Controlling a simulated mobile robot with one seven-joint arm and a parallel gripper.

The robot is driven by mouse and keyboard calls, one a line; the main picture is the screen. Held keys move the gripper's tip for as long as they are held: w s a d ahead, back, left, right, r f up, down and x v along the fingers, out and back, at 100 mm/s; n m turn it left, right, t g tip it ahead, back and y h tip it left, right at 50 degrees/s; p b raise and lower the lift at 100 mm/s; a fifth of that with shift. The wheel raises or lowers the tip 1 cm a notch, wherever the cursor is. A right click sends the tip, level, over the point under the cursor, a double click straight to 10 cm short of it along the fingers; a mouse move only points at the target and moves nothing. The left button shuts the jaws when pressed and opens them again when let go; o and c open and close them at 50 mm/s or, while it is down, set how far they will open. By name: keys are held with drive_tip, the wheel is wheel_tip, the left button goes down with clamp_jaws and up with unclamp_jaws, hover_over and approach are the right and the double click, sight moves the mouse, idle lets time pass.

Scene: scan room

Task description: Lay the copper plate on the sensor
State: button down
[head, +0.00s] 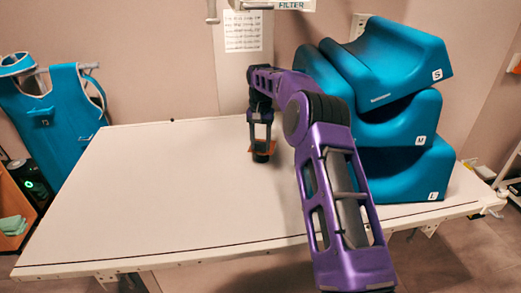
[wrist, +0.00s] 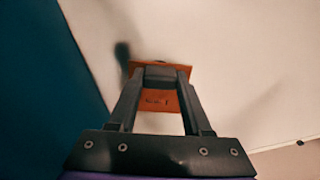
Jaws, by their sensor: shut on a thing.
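The copper plate (head: 272,146) is a small orange-brown square in my gripper over the back middle of the table. It also shows in the wrist view (wrist: 160,107), with a small dark mark on its face. My gripper (head: 261,141) points down and is shut on the plate; its dark fingers (wrist: 158,75) meet in front of it in the wrist view and hide part of it. A short dark round thing (head: 261,158) shows just under the plate in the head view. It may be the sensor, but I cannot tell whether the plate touches it.
The white table (head: 170,190) is clear at left and in front. Several teal wedge cushions (head: 405,120) are stacked at its right, close to my arm. A teal apron (head: 50,115) hangs at left. A wall with a paper notice (head: 243,32) stands behind.

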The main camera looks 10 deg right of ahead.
sight(260, 142)
drive_tip(key=shift+f, duration=1.15)
drive_tip(key=shift+c, duration=1.7)
unclamp_jaws()
drive_tip(key=shift+f, duration=0.1)
wheel_tip(260, 142, up, 12)
drive_tip(key=shift+r+p, duration=0.15)
drive_tip(key=shift+p, duration=0.9)
